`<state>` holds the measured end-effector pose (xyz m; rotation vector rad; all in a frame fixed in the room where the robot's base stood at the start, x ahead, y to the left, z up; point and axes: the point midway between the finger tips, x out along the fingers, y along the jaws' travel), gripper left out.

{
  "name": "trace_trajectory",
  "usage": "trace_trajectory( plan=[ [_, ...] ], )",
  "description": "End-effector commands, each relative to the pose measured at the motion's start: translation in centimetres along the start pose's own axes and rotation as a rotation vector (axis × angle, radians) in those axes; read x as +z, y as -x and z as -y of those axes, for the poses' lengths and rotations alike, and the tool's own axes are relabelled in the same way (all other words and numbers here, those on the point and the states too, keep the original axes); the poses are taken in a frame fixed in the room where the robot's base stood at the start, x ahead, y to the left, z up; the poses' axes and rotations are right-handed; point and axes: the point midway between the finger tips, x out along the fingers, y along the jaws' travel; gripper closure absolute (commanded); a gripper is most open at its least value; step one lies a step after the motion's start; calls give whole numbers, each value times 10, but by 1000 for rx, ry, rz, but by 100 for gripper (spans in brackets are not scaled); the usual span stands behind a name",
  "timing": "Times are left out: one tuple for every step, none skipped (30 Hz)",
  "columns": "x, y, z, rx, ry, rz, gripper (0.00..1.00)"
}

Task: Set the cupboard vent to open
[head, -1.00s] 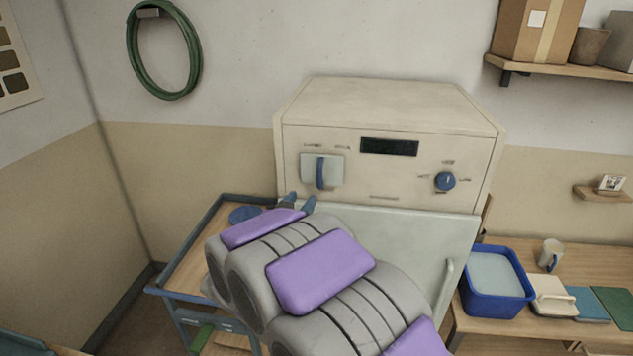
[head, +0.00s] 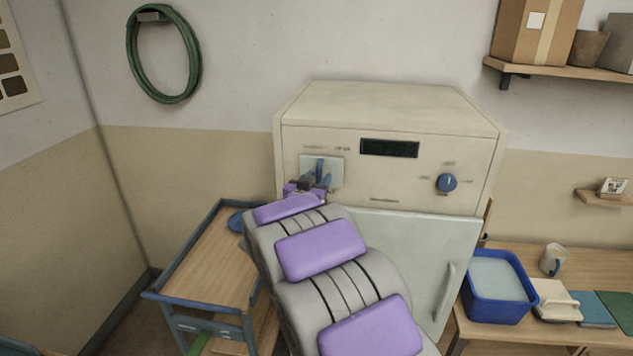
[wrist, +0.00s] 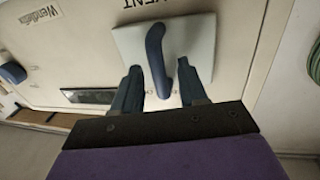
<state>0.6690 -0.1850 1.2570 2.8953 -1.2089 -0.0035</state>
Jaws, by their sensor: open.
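The vent control is a blue lever (wrist: 158,55) on a pale square plate (head: 336,171), on the left of the cream cupboard's (head: 400,110) front panel. In the wrist view a "VENT" label shows by the plate, seen upside down. My gripper (wrist: 161,75) is open, with one dark blue finger on each side of the lever. Whether either finger touches the lever I cannot tell. In the head view my gripper (head: 318,174) is at the plate and partly hides it and the lever.
A dark display (head: 389,148) and a blue round knob (head: 446,183) are on the same panel. Below is a pale door (head: 415,250) with a handle. A trolley (head: 210,255) stands at left; a blue tub (head: 497,300) and a mug (head: 553,260) stand at right.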

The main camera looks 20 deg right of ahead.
Motion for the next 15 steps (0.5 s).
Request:
trace_trajectory(
  plan=[
    [0, 0, 0, 0, 0, 0, 58],
    [0, 0, 0, 0, 0, 0, 58],
    [0, 0, 0, 0, 0, 0, 62],
    [0, 0, 0, 0, 0, 0, 64],
    [0, 0, 0, 0, 0, 0, 67],
    [0, 0, 0, 0, 0, 1, 71],
    [0, 0, 0, 0, 0, 1, 74],
    [0, 0, 0, 0, 0, 0, 77],
    [0, 0, 0, 0, 0, 0, 81],
    [0, 0, 0, 0, 0, 0, 84],
    [0, 0, 0, 0, 0, 0, 86],
    [0, 0, 0, 0, 0, 0, 90],
    [0, 0, 0, 0, 0, 0, 93],
    [0, 0, 0, -1, 0, 1, 96],
    [0, 0, 0, -1, 0, 1, 100]
  ],
)
